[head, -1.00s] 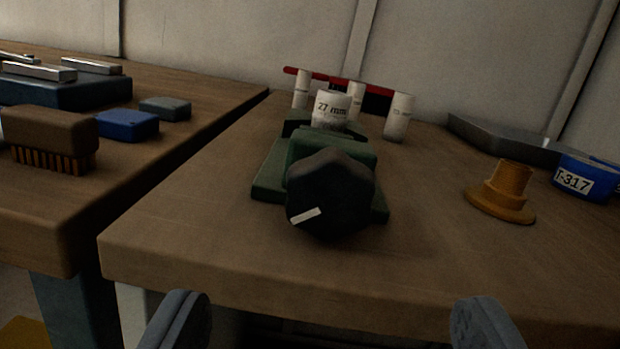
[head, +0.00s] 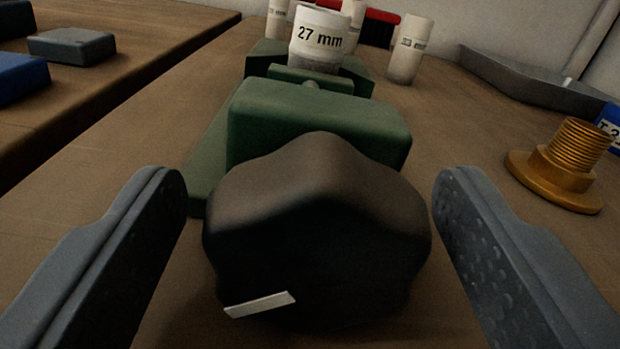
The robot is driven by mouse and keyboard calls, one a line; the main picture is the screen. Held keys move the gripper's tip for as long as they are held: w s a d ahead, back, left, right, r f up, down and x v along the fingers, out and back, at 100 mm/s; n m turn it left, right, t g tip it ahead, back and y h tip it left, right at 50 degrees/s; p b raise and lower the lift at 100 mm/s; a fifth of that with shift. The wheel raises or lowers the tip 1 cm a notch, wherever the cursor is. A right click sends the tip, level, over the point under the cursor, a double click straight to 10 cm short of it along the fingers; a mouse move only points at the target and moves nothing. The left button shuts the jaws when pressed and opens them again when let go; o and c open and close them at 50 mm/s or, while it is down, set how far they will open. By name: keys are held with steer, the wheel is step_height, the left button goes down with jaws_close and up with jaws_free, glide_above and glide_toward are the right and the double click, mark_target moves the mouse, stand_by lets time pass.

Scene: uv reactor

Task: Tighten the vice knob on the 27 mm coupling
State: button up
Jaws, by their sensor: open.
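The black vice knob (head: 315,225) fills the lower middle of the head view, with a white pointer mark low on its left side. It is on the near end of the green vice (head: 320,120), which rests on the wooden table. The white coupling (head: 320,38) marked "27 mm" stands upright at the vice's far end, by its jaws; how tightly it sits there I cannot tell. My gripper (head: 312,215) is open, with one finger on each side of the knob. A gap shows between each finger and the knob.
A brass flanged threaded fitting (head: 560,165) stands to the right. Other white couplings (head: 409,50) stand behind the vice, near a red and black object (head: 381,26). A grey angular piece (head: 530,80) lies at the back right. Grey (head: 72,45) and blue blocks lie on the left table.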

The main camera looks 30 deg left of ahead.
steer(key=shift+w, duration=0.1)
steer(key=c, duration=1)
steer(key=p, duration=0.3)
steer(key=shift+r+m, duration=0.1)
steer(key=shift+m, duration=0.3)
steer(key=shift+m+p, duration=0.5)
steer(key=shift+p, duration=0.8)
steer(key=o, duration=1)
